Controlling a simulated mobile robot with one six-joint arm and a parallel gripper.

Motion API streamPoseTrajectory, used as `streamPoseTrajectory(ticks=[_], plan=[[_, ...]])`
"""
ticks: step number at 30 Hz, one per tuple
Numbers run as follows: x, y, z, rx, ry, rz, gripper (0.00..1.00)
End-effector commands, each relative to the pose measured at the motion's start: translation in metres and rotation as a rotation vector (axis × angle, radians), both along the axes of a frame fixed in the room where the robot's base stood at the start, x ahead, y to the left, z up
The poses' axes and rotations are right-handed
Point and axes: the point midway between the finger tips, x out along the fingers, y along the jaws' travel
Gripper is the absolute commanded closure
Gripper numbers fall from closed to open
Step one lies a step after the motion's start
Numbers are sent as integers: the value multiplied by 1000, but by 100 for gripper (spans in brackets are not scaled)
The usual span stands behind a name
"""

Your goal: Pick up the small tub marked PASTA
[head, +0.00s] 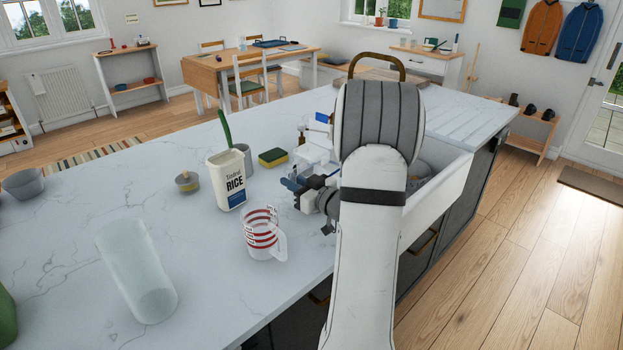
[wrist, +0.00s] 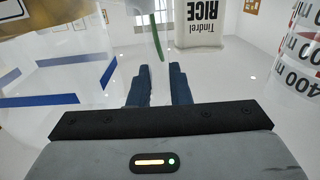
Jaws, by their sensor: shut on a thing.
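A clear tub with blue bands (wrist: 60,99) fills the left of the wrist view, very close. In the head view the clear tub (head: 314,153) stands just beyond my gripper, partly behind my arm. No PASTA mark can be read on it. My gripper (head: 306,186) is low over the counter. Its dark blue fingers (wrist: 160,84) are shut with a narrow gap, and the tub's clear wall seems to run between them. The exact contact is hard to see through the clear material.
A white tub marked RICE (head: 227,180) stands left of my gripper, and a measuring cup with red marks (head: 262,236) stands nearer. A sponge (head: 273,157), a small round tin (head: 187,182) and a frosted cylinder (head: 135,270) are on the counter (head: 190,235).

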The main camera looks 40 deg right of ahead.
Motion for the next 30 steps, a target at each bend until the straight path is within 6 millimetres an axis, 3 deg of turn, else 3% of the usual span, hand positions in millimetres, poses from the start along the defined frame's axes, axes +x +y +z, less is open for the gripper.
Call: streamPoseTrajectory(ticks=[4, 17, 22, 30], plan=[[0, 0, 0, 0, 0, 0, 100], [0, -1, 3, -2, -2, -1, 100], [0, -1, 24, -6, -5, 0, 100], [-1, -1, 78, -6, -5, -1, 100]])
